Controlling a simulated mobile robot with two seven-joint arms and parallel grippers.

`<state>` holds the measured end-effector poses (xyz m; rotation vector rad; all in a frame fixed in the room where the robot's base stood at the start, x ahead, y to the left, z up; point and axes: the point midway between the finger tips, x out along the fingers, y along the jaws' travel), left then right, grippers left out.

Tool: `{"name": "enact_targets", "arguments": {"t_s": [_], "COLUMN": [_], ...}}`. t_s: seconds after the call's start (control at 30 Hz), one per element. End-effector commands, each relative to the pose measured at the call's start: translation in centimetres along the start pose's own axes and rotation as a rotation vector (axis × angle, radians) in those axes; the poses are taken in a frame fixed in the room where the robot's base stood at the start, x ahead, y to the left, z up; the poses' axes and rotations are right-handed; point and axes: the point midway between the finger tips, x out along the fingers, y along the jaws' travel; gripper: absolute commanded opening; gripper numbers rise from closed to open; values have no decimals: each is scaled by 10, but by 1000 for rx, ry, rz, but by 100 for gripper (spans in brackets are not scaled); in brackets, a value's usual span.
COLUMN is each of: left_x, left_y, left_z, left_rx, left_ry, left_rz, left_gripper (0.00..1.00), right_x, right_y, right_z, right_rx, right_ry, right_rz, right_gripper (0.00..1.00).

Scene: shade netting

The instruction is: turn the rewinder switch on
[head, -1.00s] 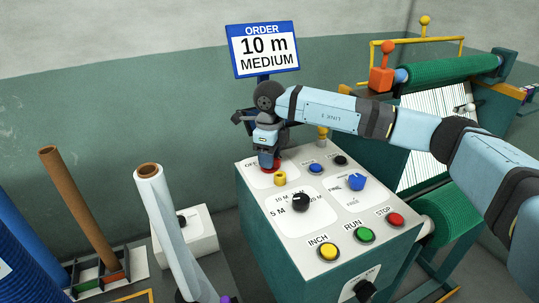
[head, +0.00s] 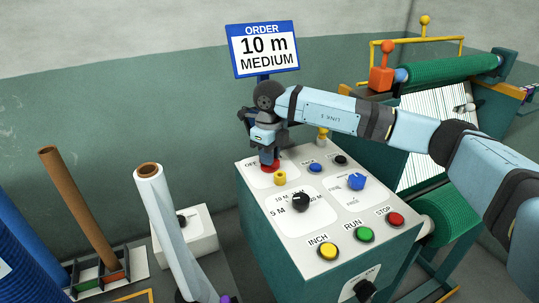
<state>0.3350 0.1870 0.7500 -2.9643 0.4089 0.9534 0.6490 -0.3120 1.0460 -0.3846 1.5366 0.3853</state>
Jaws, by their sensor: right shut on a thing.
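The control console (head: 290,240) has a white sloped top. At its far left corner sits a red switch (head: 270,168) on a white plate, with a partly hidden label starting "O" beside it. I take this to be the rewinder switch; its name is not readable. My right gripper (head: 269,161) points down over it and is shut on it. The gripper hides most of the switch, so I cannot tell its position. My left gripper is not in view.
Yellow, green and red buttons line the front. An order sign (head: 264,50) stands behind. A white roll (head: 172,230) stands left of the console.

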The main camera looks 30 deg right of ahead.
Motion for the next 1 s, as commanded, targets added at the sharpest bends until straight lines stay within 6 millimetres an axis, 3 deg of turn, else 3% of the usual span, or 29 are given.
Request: {"name": "enact_targets", "arguments": {"t_s": [1.0], "left_x": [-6], "left_y": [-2], "left_z": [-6], "left_rx": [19], "left_ry": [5], "left_rz": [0], "left_gripper": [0], "right_x": [-2], "right_y": [0], "right_z": [0], "right_rx": [960], "right_ry": [-1], "right_rz": [0], "right_gripper": [0]}}
